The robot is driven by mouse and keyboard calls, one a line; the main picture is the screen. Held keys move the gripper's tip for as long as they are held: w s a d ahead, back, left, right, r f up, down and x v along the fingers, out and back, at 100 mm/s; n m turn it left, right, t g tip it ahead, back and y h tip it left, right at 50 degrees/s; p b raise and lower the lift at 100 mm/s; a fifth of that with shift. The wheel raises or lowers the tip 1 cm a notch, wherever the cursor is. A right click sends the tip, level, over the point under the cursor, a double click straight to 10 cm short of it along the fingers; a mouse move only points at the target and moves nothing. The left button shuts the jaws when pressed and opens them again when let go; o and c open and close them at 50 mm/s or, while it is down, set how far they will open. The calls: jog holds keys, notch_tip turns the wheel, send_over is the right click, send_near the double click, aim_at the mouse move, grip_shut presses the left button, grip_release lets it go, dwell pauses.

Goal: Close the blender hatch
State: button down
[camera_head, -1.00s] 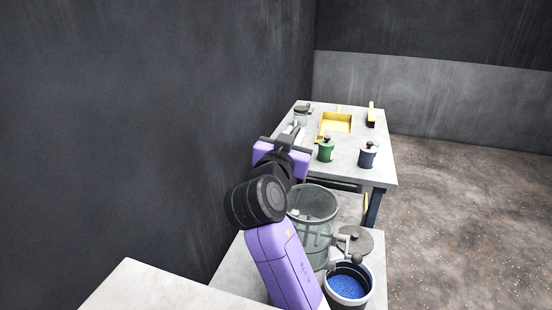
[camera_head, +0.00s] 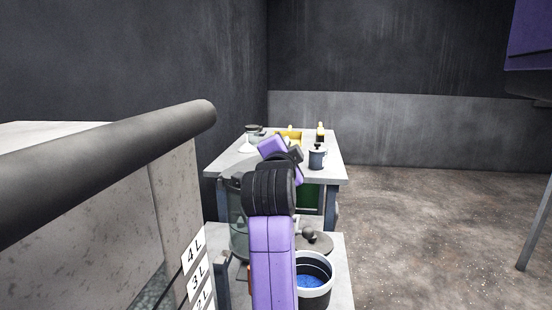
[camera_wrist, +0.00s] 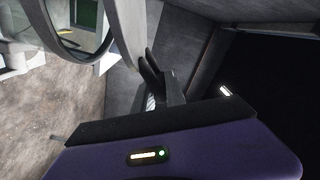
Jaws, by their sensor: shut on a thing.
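My gripper (camera_wrist: 152,72) shows in the wrist view with its dark fingers close together, against a grey curved strip (camera_wrist: 127,40). It appears shut on this curved part, but the contact is dark and hard to make out. In the head view, my purple hand is mostly behind my wrist, above the near end of the far table. A clear vessel (camera_head: 238,220) stands to the left of my arm and is partly covered by it. I cannot tell for sure which part is the blender hatch.
A large pale container with litre labels (camera_head: 196,250) and a dark thick bar (camera_head: 120,150) fill the left foreground. A bucket of blue grains (camera_head: 313,280) and a grey lid (camera_head: 316,241) are right of my arm. The far table (camera_head: 225,160) holds a dark canister (camera_head: 317,157). Floor at right is open.

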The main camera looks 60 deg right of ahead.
jog(key=f+m+b, duration=0.1)
jog(key=f+b, duration=0.1)
jog(key=s+f+m+b, duration=0.1)
jog(key=b, duration=0.1)
jog(key=f+m+b, duration=0.1)
jog(key=f+b, duration=0.1)
jog(key=shift+s+d+f+m, duration=0.25)
jog(key=shift+f+m, duration=0.1)
jog(key=shift+m, duration=0.05)
jog(key=c, duration=1.4)
grip_release()
jog(key=p+v, duration=0.1)
jog(key=v, duration=0.6)
jog(key=shift+s+a, duration=0.15)
jog(key=shift+a, duration=0.2)
jog(key=shift+s, duration=0.1)
